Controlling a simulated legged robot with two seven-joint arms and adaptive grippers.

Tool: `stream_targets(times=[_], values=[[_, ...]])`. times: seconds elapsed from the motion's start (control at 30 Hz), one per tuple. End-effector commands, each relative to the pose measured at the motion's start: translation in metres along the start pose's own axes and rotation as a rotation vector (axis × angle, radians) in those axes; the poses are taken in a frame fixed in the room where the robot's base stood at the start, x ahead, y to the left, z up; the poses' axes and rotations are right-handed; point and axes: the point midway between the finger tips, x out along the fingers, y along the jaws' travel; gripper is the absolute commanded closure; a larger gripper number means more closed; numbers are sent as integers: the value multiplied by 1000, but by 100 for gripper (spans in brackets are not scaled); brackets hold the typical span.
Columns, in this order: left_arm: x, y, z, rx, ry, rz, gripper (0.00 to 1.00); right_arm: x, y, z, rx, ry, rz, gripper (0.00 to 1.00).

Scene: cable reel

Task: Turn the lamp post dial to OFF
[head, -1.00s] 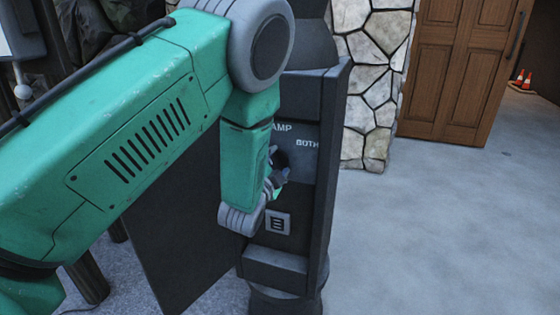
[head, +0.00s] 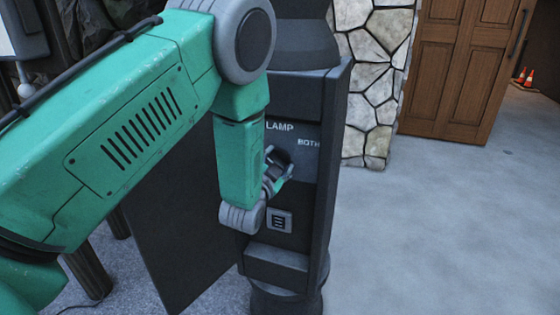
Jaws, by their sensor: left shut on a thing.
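The dark lamp post (head: 335,130) stands at the centre with its hinged door (head: 175,225) swung open to the left. Its panel carries the label LAMP (head: 279,127) and, at the right, the label BOTH (head: 308,143). My left gripper (head: 281,170) is at the panel below these labels, shut on the dark dial (head: 282,157). Most of the dial, its pointer and any OFF mark are hidden by my gripper and arm. My right gripper is out of view.
An outlet (head: 279,221) sits below the dial, above a protruding ledge (head: 277,262). A stone wall (head: 375,90) and a wooden door (head: 462,65) stand behind. The grey floor (head: 450,230) at right is clear.

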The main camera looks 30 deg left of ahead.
Motion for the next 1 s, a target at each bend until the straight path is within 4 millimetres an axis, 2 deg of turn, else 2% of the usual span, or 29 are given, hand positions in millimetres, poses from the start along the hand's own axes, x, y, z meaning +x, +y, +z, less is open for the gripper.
stream_targets(times=[0.17,0.2,0.23,0.5,0.63,1.0], values=[[2,-3,4,2,-9,-8,80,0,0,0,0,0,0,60],[1,-3,4,2,-9,-8,41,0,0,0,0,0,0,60],[1,-3,4,3,-9,-8,33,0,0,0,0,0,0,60],[-3,0,-2,5,-2,-4,33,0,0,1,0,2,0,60],[-14,1,-3,7,-2,-1,33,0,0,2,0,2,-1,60],[-87,1,3,4,-9,1,33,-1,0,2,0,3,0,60]])
